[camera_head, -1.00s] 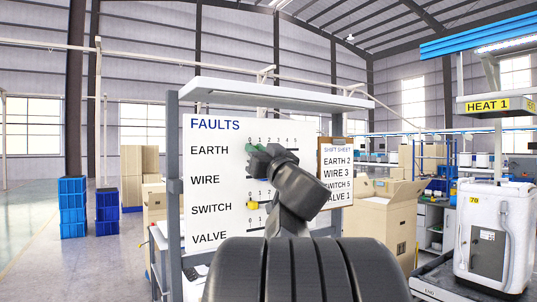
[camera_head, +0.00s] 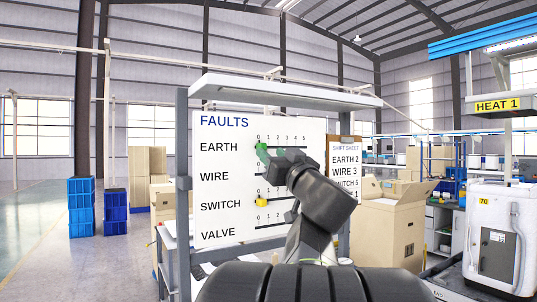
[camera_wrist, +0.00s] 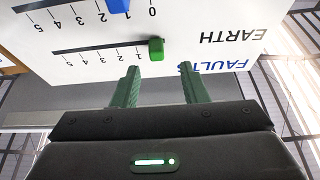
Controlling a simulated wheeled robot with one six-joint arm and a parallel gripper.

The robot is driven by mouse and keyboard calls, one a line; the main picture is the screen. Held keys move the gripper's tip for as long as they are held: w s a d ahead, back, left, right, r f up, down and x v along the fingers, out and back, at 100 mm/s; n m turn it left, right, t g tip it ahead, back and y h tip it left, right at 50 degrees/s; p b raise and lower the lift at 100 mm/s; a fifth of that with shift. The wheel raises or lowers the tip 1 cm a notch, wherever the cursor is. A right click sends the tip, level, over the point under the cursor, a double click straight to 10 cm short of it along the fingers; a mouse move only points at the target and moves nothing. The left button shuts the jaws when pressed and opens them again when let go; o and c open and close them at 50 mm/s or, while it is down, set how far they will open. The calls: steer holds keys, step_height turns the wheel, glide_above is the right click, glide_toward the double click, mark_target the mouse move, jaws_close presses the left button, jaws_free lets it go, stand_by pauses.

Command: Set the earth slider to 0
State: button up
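The FAULTS board (camera_head: 220,180) stands upright ahead of me. Its green EARTH slider (camera_head: 261,147) sits under the 0 mark, at the end of its track. In the wrist view, which is upside down, the green slider (camera_wrist: 156,49) is just past the 1 mark, at the track's 0 end. My gripper (camera_wrist: 158,68) is open and empty, its two green fingers apart on either side in front of the slider, seemingly not touching it. In the head view my gripper (camera_head: 268,155) is at the EARTH row and covers part of the WIRE row.
A yellow slider (camera_head: 261,202) is at 0 in the SWITCH row. A shift sheet (camera_head: 344,165) on a clipboard reads EARTH 2. A shelf (camera_head: 290,93) overhangs the board; cartons (camera_head: 390,225) stand at right.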

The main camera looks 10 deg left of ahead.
mark_target(263, 146)
steer(key=b+v, duration=0.1)
steer(key=v, duration=0.8)
steer(key=shift+b, duration=0.3)
steer(key=shift+a, duration=0.1)
steer(key=p+x, duration=0.3)
steer(key=x, duration=1)
steer(key=shift+w+a+r, duration=0.15)
steer(key=shift+w, duration=0.15)
